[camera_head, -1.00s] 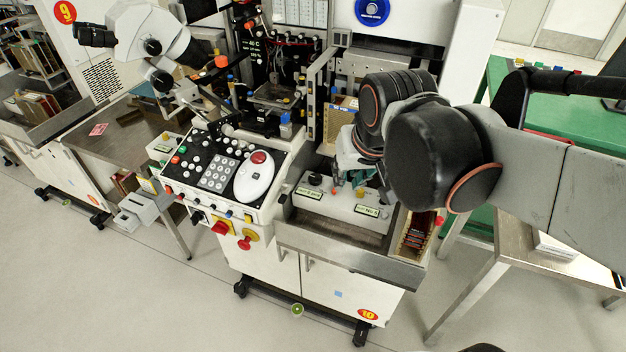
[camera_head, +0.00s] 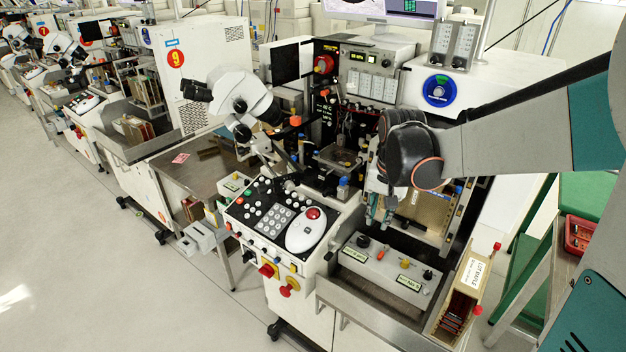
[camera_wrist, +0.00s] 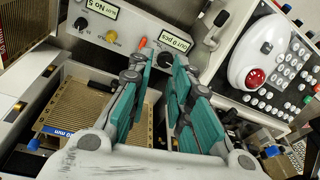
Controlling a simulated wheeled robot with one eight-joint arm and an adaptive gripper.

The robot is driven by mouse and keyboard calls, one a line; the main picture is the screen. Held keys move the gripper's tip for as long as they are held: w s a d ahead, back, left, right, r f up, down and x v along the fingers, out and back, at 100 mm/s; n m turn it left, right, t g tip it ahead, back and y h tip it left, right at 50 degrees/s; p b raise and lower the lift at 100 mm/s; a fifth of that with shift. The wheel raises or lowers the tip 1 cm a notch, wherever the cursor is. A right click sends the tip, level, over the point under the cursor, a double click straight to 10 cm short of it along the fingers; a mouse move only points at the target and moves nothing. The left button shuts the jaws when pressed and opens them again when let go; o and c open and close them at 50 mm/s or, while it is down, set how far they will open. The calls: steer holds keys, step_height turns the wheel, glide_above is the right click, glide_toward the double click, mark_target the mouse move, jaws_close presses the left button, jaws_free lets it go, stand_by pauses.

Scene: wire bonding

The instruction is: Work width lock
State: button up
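My gripper (camera_head: 378,208) hangs over the back edge of a grey control box on the wire bonding machine. In the wrist view its teal fingers (camera_wrist: 165,58) are apart and nothing shows held between them. The box's black knob (camera_wrist: 165,60) appears in line with the gap, beyond the fingertips. A gold slotted plate (camera_wrist: 98,103) with a blue "mm" tag (camera_wrist: 60,131) lies left of the fingers, beside a blue knob (camera_wrist: 34,144). Which part is the width lock, I cannot tell.
The control box (camera_head: 385,268) has several knobs. A keypad panel (camera_head: 277,218) with a white trackball unit (camera_head: 305,229) is to its left. A labelled magazine (camera_head: 466,290) stands at right. A microscope (camera_head: 235,97) overhangs the machine's left side.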

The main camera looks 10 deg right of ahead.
mark_target(381, 254)
steer(key=w+d+f+m+g+p, duration=0.2)
steer(key=w+d+f+m, duration=0.15)
steer(key=d+f, duration=0.2)
steer(key=shift+n, duration=0.35)
steer(key=f+b, duration=0.1)
steer(key=f, duration=0.3)
steer(key=f+b, duration=0.2)
steer(key=f, duration=0.3)
steer(key=f+b, duration=0.1)
steer(key=f, duration=0.4)
steer(key=shift+w+b, duration=0.35)
steer(key=shift+b, duration=0.05)
jaws_close()
